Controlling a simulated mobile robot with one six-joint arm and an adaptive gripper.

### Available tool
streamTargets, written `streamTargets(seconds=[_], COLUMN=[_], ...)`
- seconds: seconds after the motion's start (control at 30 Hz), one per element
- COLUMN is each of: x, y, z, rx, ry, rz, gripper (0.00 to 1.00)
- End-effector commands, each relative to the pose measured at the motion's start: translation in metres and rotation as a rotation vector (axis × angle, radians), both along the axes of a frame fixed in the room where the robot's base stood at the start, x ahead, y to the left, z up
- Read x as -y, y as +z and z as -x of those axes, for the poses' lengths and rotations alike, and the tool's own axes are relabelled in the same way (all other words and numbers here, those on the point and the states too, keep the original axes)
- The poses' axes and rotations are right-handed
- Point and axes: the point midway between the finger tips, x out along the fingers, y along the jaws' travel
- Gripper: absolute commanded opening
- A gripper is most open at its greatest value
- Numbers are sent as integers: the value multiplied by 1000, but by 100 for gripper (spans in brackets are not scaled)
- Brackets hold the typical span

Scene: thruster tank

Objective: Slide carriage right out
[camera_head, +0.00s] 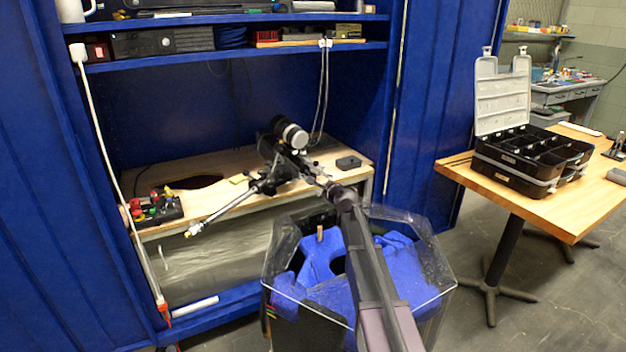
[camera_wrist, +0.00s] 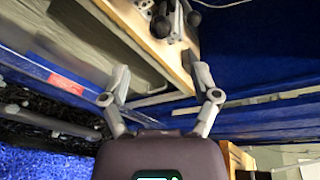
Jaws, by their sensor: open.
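In the head view, a black device with a silver-banded cylinder (camera_head: 290,133) sits on or over the wooden bench (camera_head: 215,198) in the blue cabinet. A thin silver rod (camera_head: 225,210) with a yellowish tip reaches from it toward the lower left. I cannot tell which part is the carriage. My gripper (camera_head: 318,179) is at the end of my arm, near the bench's front edge and partly merged with the device behind it. In the wrist view my gripper (camera_wrist: 160,73) is open, fingers spread and nothing between them. Dark round knobs (camera_wrist: 161,26) on the bench show beyond the fingers.
A clear tank (camera_head: 425,260) with blue parts stands below my arm. A control box (camera_head: 152,207) with red and green buttons and a small black box (camera_head: 348,162) sit on the bench. A toolbox (camera_head: 525,155) stands on the right table (camera_head: 578,205). Floor between is open.

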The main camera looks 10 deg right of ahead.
Motion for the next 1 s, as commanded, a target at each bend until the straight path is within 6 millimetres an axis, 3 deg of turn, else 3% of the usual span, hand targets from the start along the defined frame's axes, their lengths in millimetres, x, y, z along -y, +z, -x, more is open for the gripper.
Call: streamTargets(seconds=[0.3, 0.6, 1.0], x=[-8, -15, -18], y=[-12, -20, -22], z=[-51, -88, -100], rx=[0, 1, 1], ry=[0, -1, -1], rz=[0, -1, -1], gripper=[79, 79, 79])
